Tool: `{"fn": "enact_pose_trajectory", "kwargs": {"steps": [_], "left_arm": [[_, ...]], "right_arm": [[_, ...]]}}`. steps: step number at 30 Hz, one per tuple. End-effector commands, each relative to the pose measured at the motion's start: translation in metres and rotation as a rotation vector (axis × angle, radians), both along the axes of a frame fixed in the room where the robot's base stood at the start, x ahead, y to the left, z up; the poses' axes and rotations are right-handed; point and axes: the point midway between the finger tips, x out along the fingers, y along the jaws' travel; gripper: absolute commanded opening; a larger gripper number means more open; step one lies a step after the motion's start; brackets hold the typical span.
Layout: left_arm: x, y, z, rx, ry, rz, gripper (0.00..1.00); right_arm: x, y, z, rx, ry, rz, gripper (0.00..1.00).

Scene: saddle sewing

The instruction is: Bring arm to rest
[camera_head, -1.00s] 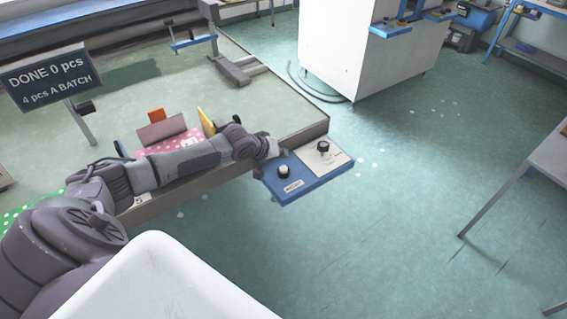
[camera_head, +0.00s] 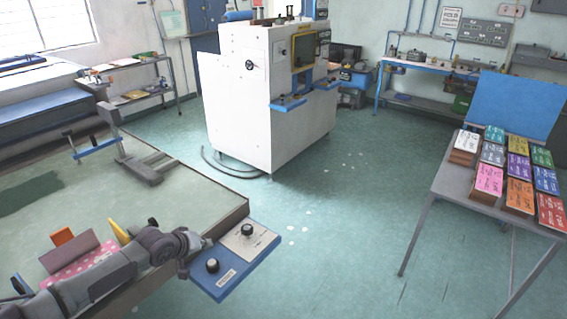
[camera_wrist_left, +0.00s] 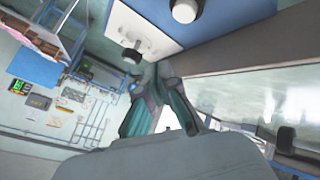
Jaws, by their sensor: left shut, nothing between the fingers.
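My left arm reaches in from the lower left of the head view, along the edge of the work table (camera_head: 228,210). My left gripper (camera_head: 192,252) is shut and empty, close to the left side of the blue and white control panel (camera_head: 238,270). I cannot tell whether it touches the panel. In the left wrist view the gripper's dark fingers (camera_wrist_left: 150,102) show below the panel (camera_wrist_left: 225,12) and its knobs. My right arm and right gripper are not in view.
A pink dotted piece (camera_head: 72,268) and a yellow piece (camera_head: 118,231) lie behind my arm on the table. A white machine (camera_head: 245,105) stands beyond. A grey table (camera_head: 447,190) with several coloured card stacks is at the right. The floor (camera_head: 345,215) between is clear.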

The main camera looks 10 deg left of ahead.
Motion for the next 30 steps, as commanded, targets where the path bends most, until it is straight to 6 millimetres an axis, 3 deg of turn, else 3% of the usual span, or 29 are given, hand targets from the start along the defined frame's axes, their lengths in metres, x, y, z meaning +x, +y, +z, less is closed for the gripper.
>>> {"fn": "enact_pose_trajectory", "kwargs": {"steps": [4,8,12,15,18,21,30], "left_arm": [[-0.011,-0.022,-0.011,0.012,0.021,-0.049,0.0],[-0.046,-0.082,-0.036,0.059,0.068,-0.193,0.0],[-0.113,-0.164,-0.055,0.149,0.111,-0.414,0.0],[-0.166,-0.203,-0.052,0.231,0.129,-0.539,0.0],[-0.206,-0.215,-0.043,0.304,0.151,-0.603,0.0],[-0.237,-0.215,-0.035,0.363,0.182,-0.633,0.0],[-0.309,-0.19,-0.011,0.481,0.309,-0.649,0.0]], "right_arm": [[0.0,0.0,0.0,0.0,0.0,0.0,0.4],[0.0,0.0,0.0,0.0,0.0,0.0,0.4],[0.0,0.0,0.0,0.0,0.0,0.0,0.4],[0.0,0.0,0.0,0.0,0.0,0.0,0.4],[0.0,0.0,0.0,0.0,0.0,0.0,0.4],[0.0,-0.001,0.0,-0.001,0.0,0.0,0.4],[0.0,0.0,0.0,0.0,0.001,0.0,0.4]]}}
